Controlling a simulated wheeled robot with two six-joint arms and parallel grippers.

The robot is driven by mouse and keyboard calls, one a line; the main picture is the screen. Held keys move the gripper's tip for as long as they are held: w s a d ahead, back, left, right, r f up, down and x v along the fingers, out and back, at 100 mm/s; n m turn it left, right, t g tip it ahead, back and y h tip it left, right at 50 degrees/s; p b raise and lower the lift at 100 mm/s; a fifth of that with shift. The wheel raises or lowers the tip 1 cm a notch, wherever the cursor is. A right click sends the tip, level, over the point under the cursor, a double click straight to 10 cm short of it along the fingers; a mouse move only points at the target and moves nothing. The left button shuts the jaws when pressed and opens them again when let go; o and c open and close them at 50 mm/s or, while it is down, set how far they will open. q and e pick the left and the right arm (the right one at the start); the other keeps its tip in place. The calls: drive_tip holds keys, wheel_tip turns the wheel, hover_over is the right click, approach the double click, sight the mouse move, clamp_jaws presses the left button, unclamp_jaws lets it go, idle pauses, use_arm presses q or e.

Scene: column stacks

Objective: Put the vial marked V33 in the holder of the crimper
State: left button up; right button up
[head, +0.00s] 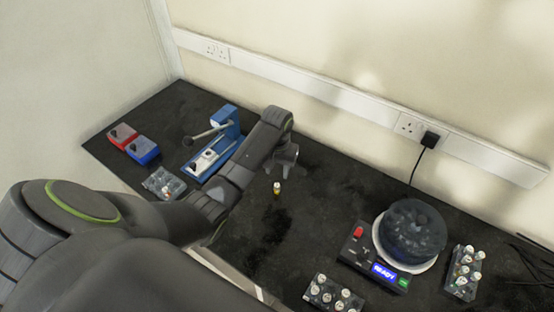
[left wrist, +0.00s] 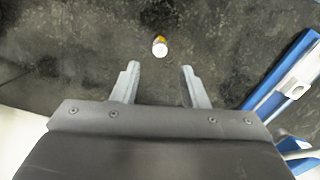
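A small amber vial (head: 277,188) with a pale cap stands alone on the dark bench, just in front of my left gripper (head: 284,158). In the left wrist view the vial (left wrist: 160,46) lies beyond the fingertips, roughly centred between them, and no marking can be read. My left gripper (left wrist: 158,75) is open, its two fingers apart with nothing between them. The blue crimper (head: 225,123) with a lever stands left of my left gripper, partly behind my arm; its blue and white base (left wrist: 285,75) shows at the right of the wrist view. My right gripper is not in view.
A red box (head: 122,134) and a blue box (head: 143,151) stand at the far left. A small rack (head: 163,183) is near the crimper. A round dark-lidded machine (head: 412,230) with a display and two vial racks (head: 333,295) (head: 464,272) stand at the right.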

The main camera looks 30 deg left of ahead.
use_arm(q)
wheel_tip(320, 180, up, 4)
drive_tip(key=shift+f, duration=0.1)
drive_tip(key=shift+o, duration=0.6)
drive_tip(key=shift+r, duration=0.4)
wheel_tip(320, 180, up, 5)
drive_tip(key=s+d+n+t+y+p, duration=0.1)
drive_tip(key=s+d+n+p, duration=0.1)
drive_tip(key=n, duration=0.4)
hover_over(277, 185)
drive_tip(key=f, duration=1.2)
drive_tip(key=shift+s+d+b, duration=0.3)
drive_tip(key=shift+s+b, duration=0.05)
drive_tip(key=shift+f, duration=0.4)
drive_tip(key=f, duration=0.1)
drive_tip(key=f+p, duration=0.1)
drive_tip(key=f, duration=0.1)
drive_tip(key=shift+w+a, duration=0.2)
drive_tip(key=shift+w+f, duration=0.1)
drive_tip(key=shift+f, duration=0.55)
